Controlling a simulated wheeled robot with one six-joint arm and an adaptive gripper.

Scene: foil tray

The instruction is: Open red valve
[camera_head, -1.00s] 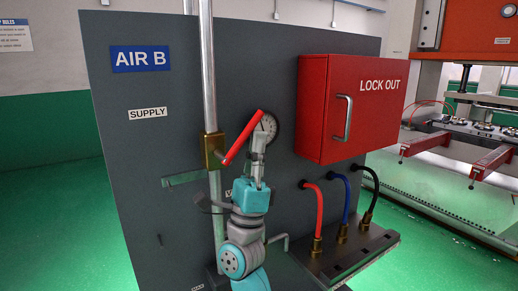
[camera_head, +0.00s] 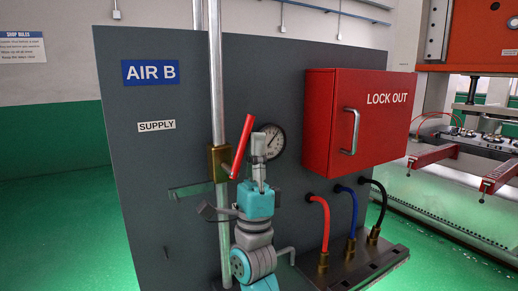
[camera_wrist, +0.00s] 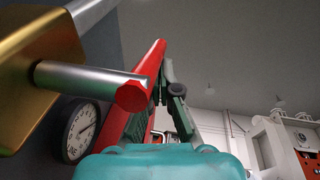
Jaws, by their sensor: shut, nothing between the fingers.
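The red valve handle (camera_head: 242,148) is a bar on a brass valve body (camera_head: 217,162), set on a vertical grey pipe (camera_head: 216,90). The bar stands steep, its top leaning slightly right. In the wrist view the red handle (camera_wrist: 146,72) runs upward from a silver stem (camera_wrist: 90,82) on the brass body (camera_wrist: 38,62). My gripper (camera_head: 259,143) is shut and empty, pointing up just right of the handle. In the wrist view my gripper's dark fingers (camera_wrist: 168,88) lie close against the handle's right side; I cannot tell whether they touch.
A pressure gauge (camera_head: 271,141) is behind my gripper. A red LOCK OUT box (camera_head: 335,110) juts from the dark panel (camera_head: 160,200) at right. Red (camera_head: 326,225), blue and black hoses rise from a metal shelf (camera_head: 365,262) below it. Open floor lies left.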

